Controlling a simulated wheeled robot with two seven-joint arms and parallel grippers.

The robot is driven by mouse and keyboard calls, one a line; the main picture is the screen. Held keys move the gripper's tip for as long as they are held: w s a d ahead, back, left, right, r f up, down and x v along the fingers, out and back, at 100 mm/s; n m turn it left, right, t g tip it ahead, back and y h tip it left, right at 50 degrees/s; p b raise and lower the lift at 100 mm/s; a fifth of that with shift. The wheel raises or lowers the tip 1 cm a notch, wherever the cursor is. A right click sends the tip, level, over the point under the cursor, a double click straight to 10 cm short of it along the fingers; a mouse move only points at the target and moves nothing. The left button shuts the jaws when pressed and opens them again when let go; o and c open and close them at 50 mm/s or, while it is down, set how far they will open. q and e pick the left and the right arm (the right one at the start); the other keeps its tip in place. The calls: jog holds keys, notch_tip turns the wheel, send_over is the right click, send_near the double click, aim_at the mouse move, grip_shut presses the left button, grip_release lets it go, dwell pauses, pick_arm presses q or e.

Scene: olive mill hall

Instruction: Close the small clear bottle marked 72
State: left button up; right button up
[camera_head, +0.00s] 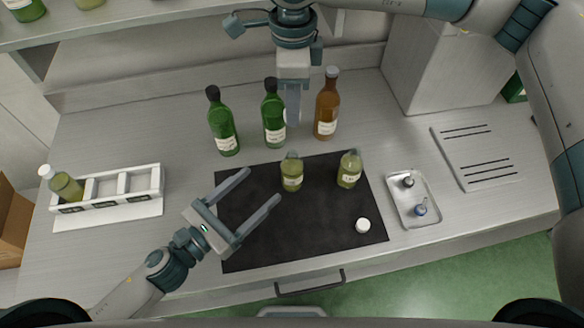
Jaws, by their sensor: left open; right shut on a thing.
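Two small clear bottles with yellow-green contents stand upright on the dark mat (300,235): a left one (291,174) and a right one (348,172). No coloured cap shows on either. Their labels are too small to read, so I cannot tell which is marked 72. A white round cap (363,226) lies on the mat, in front of the right bottle. My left gripper (262,189) is open and empty over the mat, left of the left bottle. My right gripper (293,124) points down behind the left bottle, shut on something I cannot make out.
Two green bottles (223,130) (273,120) and a brown bottle (326,112) stand behind the mat. A white rack (140,185) at left holds a white-capped bottle (66,187). A metal tray (404,205) at right holds a dark and a blue-topped small item. A grooved board (475,155) lies farther right.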

notch_tip(320, 180, down, 2)
jog(key=shift+b, duration=0.95)
pick_arm(q)
jog(key=f+b, duration=0.1)
jog(key=f, duration=0.1)
jog(key=f+b, duration=0.2)
jog(key=f, duration=0.1)
jog(key=shift+w+f, duration=0.3)
jog(key=shift+w, duration=0.05)
jog(key=shift+f+b, duration=0.6)
jog(key=shift+b, duration=0.15)
pick_arm(e)
jog(key=shift+w+f, duration=0.15)
jog(key=shift+f, duration=1)
jog(key=shift+w+f, duration=0.15)
jog(key=shift+f, duration=1)
pick_arm(q)
jog(key=shift+w+d, duration=0.1)
jog(key=shift+x, duration=5.85)
jog(key=c, duration=1.6)
pick_arm(e)
send_over(292, 154)
jog(key=shift+f, duration=2.5)
